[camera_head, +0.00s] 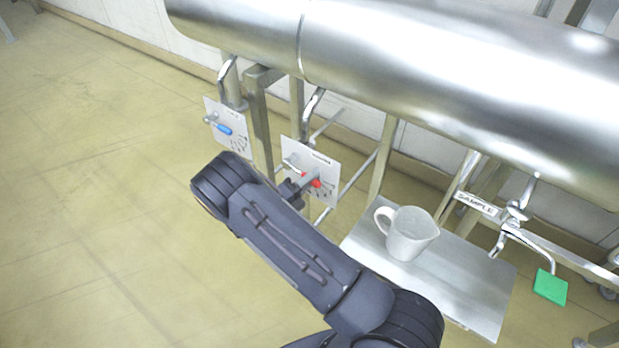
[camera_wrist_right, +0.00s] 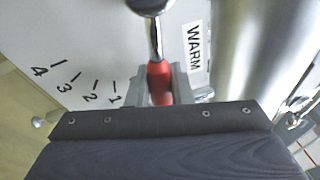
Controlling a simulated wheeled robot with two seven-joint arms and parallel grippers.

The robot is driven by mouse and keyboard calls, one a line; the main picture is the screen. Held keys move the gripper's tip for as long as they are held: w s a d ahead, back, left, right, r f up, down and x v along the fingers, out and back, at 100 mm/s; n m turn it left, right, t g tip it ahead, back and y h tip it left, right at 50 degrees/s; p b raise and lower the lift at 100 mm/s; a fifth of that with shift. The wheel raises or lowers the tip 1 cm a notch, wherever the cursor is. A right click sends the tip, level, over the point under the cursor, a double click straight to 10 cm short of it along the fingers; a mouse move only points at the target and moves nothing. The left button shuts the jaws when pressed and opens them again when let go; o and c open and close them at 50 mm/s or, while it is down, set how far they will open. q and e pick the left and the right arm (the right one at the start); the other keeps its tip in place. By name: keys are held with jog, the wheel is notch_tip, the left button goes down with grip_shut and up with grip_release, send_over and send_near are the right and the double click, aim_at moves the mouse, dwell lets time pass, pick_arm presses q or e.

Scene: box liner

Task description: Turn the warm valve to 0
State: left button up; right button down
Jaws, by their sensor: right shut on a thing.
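The warm valve is a lever with a red grip on a white plate (camera_head: 328,163) under the steel tank. My right gripper (camera_head: 303,186) reaches it from the front and partly covers it. In the right wrist view the red grip (camera_wrist_right: 158,72) sits between the two fingers of my right gripper (camera_wrist_right: 158,90), which are shut on it. The plate there reads "WARM" (camera_wrist_right: 195,46) and shows the marks 4, 3, 2 and 1 to the left. The lever is to the right of the 1 mark. A 0 mark is not visible. My left gripper is not in view.
A second plate with a blue-grip lever (camera_head: 224,129) hangs to the left. A white mug (camera_head: 408,232) stands on a metal shelf (camera_head: 470,280) at right. A sample tap (camera_head: 517,210) and a green tag (camera_head: 550,287) are further right. Floor at left is clear.

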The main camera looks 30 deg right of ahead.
jog(key=shift+r+n+p, duration=0.45)
jog(key=shift+r+n, duration=0.2)
jog(key=shift+n, duration=0.45)
jog(key=c, duration=1.3)
grip_release()
jog(key=shift+a+t, duration=0.15)
jog(key=shift+t, duration=0.25)
jog(key=b+v, duration=0.1)
jog(key=v, duration=0.6)
jog(key=shift+a+f, duration=0.2)
jog(key=shift+a, duration=0.05)
